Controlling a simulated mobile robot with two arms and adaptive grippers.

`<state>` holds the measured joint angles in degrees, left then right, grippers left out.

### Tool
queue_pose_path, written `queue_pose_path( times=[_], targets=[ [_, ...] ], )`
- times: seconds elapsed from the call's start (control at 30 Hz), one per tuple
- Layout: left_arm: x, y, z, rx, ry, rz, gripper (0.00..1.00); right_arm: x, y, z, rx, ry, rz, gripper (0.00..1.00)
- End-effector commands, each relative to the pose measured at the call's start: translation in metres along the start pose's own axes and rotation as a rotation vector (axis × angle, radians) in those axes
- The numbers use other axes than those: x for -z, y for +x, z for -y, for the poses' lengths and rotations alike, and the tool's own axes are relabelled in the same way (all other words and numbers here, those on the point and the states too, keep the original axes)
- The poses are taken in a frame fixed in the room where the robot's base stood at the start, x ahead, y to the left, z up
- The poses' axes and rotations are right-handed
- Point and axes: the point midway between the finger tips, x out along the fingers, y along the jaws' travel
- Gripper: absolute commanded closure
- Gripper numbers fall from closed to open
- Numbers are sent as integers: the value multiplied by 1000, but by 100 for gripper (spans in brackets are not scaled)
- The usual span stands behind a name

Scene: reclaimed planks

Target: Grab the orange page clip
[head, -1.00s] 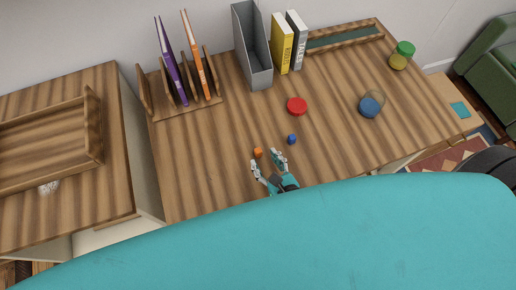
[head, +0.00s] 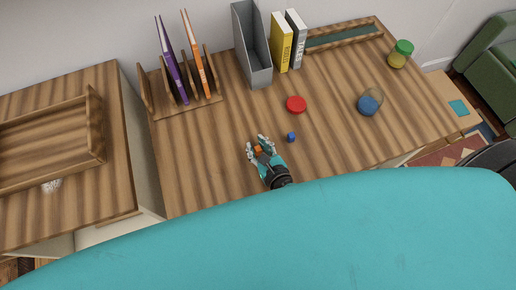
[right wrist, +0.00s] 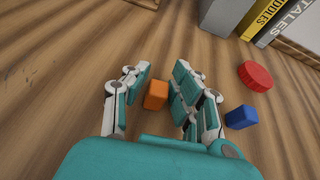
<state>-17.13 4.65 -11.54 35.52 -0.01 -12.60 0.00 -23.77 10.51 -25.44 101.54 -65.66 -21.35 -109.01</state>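The orange page clip (head: 258,149) is a small orange block on the wooden desk. In the right wrist view the clip (right wrist: 156,95) lies between the two fingers, nearer the right finger, with a gap showing on the left. My right gripper (head: 259,145) is open around it; in the right wrist view the gripper (right wrist: 160,88) has its fingers spread on either side. Whether the right finger touches the clip is unclear. My left gripper is not in view.
A small blue block (head: 291,137) sits just right of the gripper. A red round lid (head: 296,104) lies beyond it. A wooden rack (head: 188,103) with books, a grey file holder (head: 252,45) and a jar with blue contents (head: 369,103) stand farther off.

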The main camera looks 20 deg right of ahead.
Motion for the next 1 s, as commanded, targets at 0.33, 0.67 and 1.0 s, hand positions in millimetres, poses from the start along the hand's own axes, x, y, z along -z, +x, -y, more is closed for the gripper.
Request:
queue_pose_path(
  times=[0.33,0.67,1.0],
  targets=[
    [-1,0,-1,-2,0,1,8,0,0,0,0,0,0,100],
    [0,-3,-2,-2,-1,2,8,-6,-2,0,0,-1,2,100],
    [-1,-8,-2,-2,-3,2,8,-24,-26,0,-1,-1,-5,100]
  ],
)
